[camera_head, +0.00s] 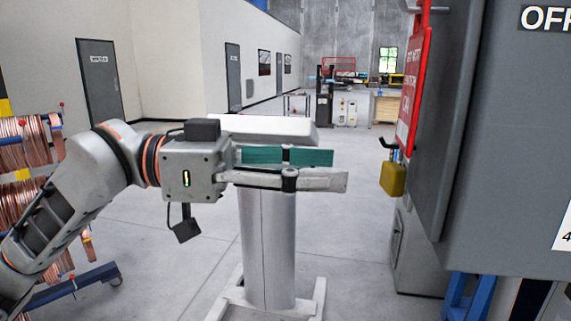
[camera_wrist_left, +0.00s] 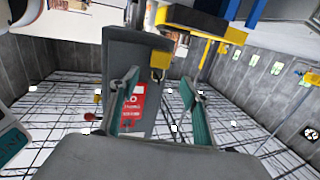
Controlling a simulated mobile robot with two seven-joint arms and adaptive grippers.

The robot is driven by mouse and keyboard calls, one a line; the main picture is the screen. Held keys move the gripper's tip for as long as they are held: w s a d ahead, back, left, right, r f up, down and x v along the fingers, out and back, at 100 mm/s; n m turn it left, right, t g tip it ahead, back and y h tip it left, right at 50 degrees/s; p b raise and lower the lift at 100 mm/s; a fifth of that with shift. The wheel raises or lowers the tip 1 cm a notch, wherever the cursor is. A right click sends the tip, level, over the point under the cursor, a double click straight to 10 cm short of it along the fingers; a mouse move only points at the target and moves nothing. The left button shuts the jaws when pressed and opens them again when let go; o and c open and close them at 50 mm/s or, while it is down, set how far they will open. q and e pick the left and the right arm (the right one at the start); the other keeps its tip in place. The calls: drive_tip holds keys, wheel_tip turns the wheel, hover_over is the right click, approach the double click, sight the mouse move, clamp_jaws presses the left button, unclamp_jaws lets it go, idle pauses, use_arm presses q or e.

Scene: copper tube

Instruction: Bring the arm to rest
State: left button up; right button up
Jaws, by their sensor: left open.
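My left arm comes in from the left in the head view, bent upward and then level. Its gripper (camera_head: 335,168) points right, in front of a white-topped pedestal in the picture. The green pad of one finger faces me. In the left wrist view the two fingers (camera_wrist_left: 158,95) stand apart with nothing held between them. Copper tubes (camera_head: 30,205) hang in bundles on a rack at the left edge, partly behind my arm. My right gripper is not in view.
The pedestal (camera_head: 268,250) has a white flat top and a pale base. A large grey cabinet (camera_head: 500,150) fills the right, with a red sign (camera_head: 413,90) and a yellow padlock-like block (camera_head: 392,179). Open grey floor lies behind.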

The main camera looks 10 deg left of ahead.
use_arm(q)
drive_tip(key=w+a+f+n+t+y, duration=0.1)
drive_tip(key=w+a+f+n+t, duration=0.2)
drive_tip(key=w+f, duration=0.35)
drive_tip(key=w+a+f+n+t+y, duration=0.1)
drive_tip(key=w+a+f+n+t, duration=0.1)
drive_tip(key=w+f, duration=0.45)
drive_tip(key=a+f+n+t+y+p, duration=0.1)
drive_tip(key=a+f+n+t+y, duration=0.1)
drive_tip(key=f, duration=0.8)
drive_tip(key=a+f+n+t+y, duration=0.1)
drive_tip(key=f+n+y, duration=0.1)
drive_tip(key=f, duration=0.8)
drive_tip(key=s+a+f+n+y, duration=0.1)
drive_tip(key=s+f+y, duration=0.15)
drive_tip(key=f, duration=0.45)
drive_tip(key=s+a+f+y, duration=0.1)
drive_tip(key=s+a+f, duration=0.15)
drive_tip(key=f, duration=0.35)
drive_tip(key=s+a+f+n+y, duration=0.1)
drive_tip(key=s+f+y, duration=0.1)
drive_tip(key=s+f, duration=0.35)
drive_tip(key=s+a+f+g+y+p, duration=0.1)
drive_tip(key=s+f+g+y, duration=0.1)
drive_tip(key=s+f, duration=1)
drive_tip(key=shift+s+a+f+y, duration=0.35)
drive_tip(key=shift+s+a+f, duration=0.05)
drive_tip(key=shift+f, duration=0.55)
